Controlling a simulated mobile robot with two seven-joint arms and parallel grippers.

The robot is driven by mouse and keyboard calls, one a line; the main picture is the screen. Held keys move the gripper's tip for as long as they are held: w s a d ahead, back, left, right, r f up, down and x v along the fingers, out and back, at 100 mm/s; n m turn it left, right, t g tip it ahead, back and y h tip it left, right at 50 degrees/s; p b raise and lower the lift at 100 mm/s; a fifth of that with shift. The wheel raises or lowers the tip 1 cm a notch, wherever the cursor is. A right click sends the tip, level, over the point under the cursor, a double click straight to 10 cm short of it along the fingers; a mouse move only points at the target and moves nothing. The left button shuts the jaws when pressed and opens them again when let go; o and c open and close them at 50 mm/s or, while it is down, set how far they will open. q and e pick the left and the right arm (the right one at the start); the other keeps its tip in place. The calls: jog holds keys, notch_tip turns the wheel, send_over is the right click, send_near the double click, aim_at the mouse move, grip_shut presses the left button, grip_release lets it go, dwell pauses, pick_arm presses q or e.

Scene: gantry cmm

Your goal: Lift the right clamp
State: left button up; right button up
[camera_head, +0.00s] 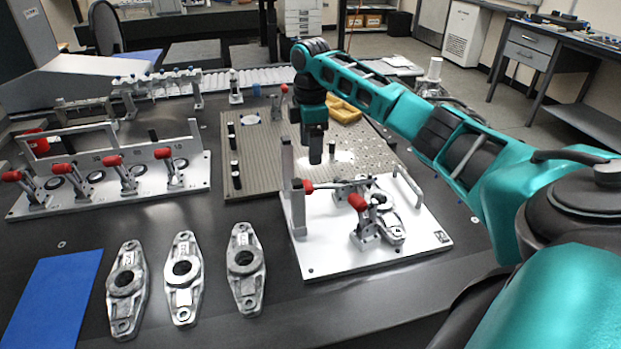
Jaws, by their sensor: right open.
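My right gripper (315,145) hangs pointing down above the back left of a white fixture plate (330,255). It is open, seen nearly edge-on, and nothing shows between its fingers. Two toggle clamps with red grips are on the plate. The rear clamp (338,187) lies low, its red grip toward the left, just below my gripper and apart from it. The front right clamp (366,230) has its red grip (357,202) raised, beside a silver metal casting (394,232). The clamps partly hide the casting. My left gripper is not in view.
A grey post (287,170) stands at the plate's left edge, near my gripper. A perforated plate (250,165) lies behind. Several loose castings (184,280) and a blue mat (52,295) lie left. A clamp rack (110,185) with red grips stands further left.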

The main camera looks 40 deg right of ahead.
aim_at(310, 183)
notch_tip(310, 183, down, 10)
jog(key=shift+b, duration=0.7)
grip_shut()
